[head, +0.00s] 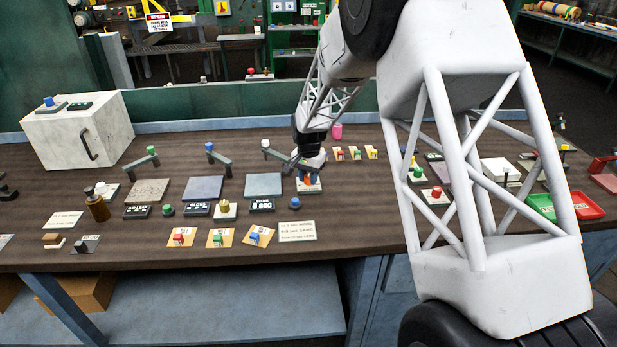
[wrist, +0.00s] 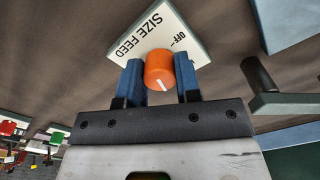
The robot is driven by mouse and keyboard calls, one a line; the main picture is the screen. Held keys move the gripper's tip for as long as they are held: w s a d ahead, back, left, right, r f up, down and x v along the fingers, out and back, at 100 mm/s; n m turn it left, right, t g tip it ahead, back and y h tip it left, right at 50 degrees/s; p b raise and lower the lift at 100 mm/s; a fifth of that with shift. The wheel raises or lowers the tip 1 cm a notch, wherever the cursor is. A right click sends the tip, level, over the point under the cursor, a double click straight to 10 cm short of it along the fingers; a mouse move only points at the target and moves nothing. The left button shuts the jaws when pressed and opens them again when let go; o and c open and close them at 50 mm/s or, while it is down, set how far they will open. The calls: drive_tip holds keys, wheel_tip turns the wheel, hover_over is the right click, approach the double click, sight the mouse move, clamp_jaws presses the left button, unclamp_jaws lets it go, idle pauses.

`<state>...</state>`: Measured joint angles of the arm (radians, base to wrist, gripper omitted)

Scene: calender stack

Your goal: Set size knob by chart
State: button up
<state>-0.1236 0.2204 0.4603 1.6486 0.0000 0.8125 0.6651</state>
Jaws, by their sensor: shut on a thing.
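The size knob (wrist: 159,68) is an orange cylinder with a white mark on its near face, pointing toward the bottom of the wrist view. It sits on a white plate (wrist: 140,38) lettered "SIZE FEED", with "OFF" and a short dash beside the knob. My gripper (wrist: 159,76) has its two blue fingers shut on the knob, one on each side. In the head view the plate (head: 309,188) is on the bench below my gripper (head: 307,176). A cream paper note (head: 297,231) lies in front; its text is too small to read, so I cannot tell whether it is the chart.
A lever post (head: 277,155) stands left of the plate; a grey lever (wrist: 265,88) shows close right of my gripper in the wrist view. A blue knob (head: 295,202) and a dark display (head: 262,205) are nearby. Coloured clips on small cards (head: 355,153) stand behind right.

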sight(309, 176)
drive_tip(key=shift+m, duration=1.6)
drive_tip(key=o, duration=0.9)
drive_tip(key=shift+o, duration=0.2)
drive_tip(key=shift+r, duration=0.1)
drive_tip(key=shift+r, duration=3.8)
